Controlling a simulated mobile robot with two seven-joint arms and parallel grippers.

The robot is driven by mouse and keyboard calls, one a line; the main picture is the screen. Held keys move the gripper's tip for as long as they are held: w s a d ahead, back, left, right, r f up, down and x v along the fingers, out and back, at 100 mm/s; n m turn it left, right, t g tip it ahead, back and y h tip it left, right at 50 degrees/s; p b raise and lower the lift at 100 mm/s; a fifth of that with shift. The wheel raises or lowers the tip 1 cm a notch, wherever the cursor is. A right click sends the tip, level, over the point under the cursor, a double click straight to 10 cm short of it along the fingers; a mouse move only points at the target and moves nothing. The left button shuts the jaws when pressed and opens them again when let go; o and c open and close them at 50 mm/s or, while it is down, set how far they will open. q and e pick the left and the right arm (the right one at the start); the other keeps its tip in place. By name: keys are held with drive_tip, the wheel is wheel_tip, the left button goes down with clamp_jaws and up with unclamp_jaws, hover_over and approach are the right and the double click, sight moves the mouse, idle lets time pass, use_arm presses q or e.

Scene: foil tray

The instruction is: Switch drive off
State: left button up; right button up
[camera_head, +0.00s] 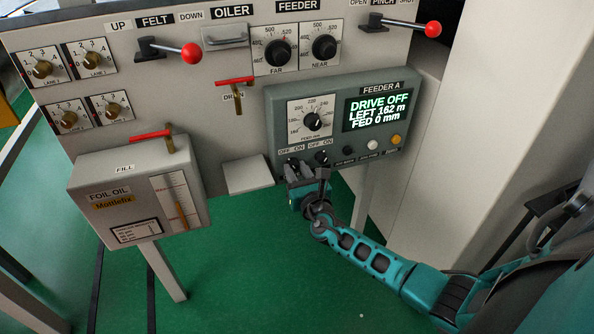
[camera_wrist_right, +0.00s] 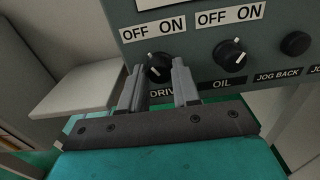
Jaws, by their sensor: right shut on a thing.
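The FEEDER A panel (camera_head: 270,115) has a lit display (camera_head: 376,109) reading DRIVE OFF, LEFT 162 m, FED 0 mm. The black drive knob (camera_wrist_right: 158,66) sits under OFF/ON labels at the panel's lower left. Its white mark points up and left, toward OFF. It also shows in the head view (camera_head: 293,162). My right gripper (camera_wrist_right: 158,82) comes from below, with one finger on each side of the drive knob, shut on it. The gripper also shows in the head view (camera_head: 300,174). My left gripper is not in view.
The oil knob (camera_wrist_right: 230,54) is close to the right of the drive knob, its mark toward ON. A JOG BACK button (camera_wrist_right: 295,43) is further right. A pale shelf (camera_head: 249,174) juts out left of the panel. The foil oil box (camera_head: 135,190) stands further left.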

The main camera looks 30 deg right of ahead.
idle(0.5)
drive_tip(key=o, duration=1.1)
drive_tip(key=shift+c, duration=0.2)
drive_tip(key=p+v, duration=0.2)
drive_tip(key=v, duration=1.1)
drive_tip(key=shift+d, duration=0.1)
